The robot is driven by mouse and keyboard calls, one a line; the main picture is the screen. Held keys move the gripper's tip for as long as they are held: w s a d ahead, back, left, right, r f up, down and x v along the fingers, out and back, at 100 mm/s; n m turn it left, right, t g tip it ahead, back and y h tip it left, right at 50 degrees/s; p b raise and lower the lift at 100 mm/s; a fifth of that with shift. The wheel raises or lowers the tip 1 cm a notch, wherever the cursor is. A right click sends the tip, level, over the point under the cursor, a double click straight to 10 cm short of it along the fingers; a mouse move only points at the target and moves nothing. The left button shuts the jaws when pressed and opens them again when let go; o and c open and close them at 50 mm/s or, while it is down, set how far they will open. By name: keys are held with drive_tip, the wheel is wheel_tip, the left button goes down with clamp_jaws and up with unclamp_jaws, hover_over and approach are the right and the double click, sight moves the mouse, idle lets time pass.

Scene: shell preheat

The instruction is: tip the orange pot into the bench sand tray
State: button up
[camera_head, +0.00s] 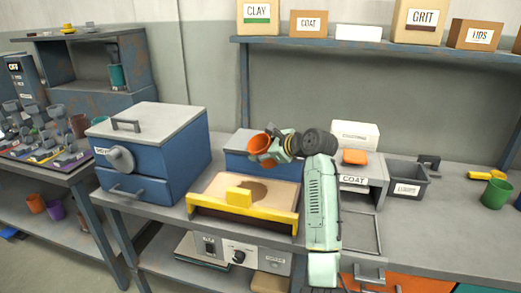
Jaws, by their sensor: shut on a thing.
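The orange pot (259,143) is held above the back of the bench sand tray. Its dark opening shows and it looks tilted toward the left. My gripper (269,153) is shut on the pot from its right side; the fingers hide part of it. The sand tray (243,217) is a tan box with a yellow front edge, on the bench just below. A dark patch, shadow or sand, lies on its surface. I cannot tell whether anything is in the pot.
A blue lidded box (150,158) stands left of the tray. Behind the gripper is another blue box (250,167). A shelf (375,45) with labelled boxes hangs above.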

drive_tip(key=shift+a+f+n+t+h+b, duration=0.15)
drive_tip(key=shift+n+h+b, duration=0.25)
drive_tip(key=shift+b, duration=0.9)
drive_tip(key=shift+d+f+n+t+h+b, duration=0.1)
drive_tip(key=shift+n+t+h+b, duration=0.25)
drive_tip(key=shift+b, duration=0.95)
drive_tip(key=shift+a+f+n+t+h+b, duration=0.2)
drive_tip(key=shift+n+b, duration=0.25)
drive_tip(key=shift+b, duration=0.85)
drive_tip(key=shift+s+a+f+n+h+b, duration=0.1)
drive_tip(key=shift+a+n+h+b, duration=0.05)
drive_tip(key=shift+n+h+b, duration=0.6)
drive_tip(key=shift+n+t+h, duration=0.3)
drive_tip(key=shift+n+t, duration=0.2)
drive_tip(key=shift+n, duration=0.05)
drive_tip(key=shift+s, duration=0.15)
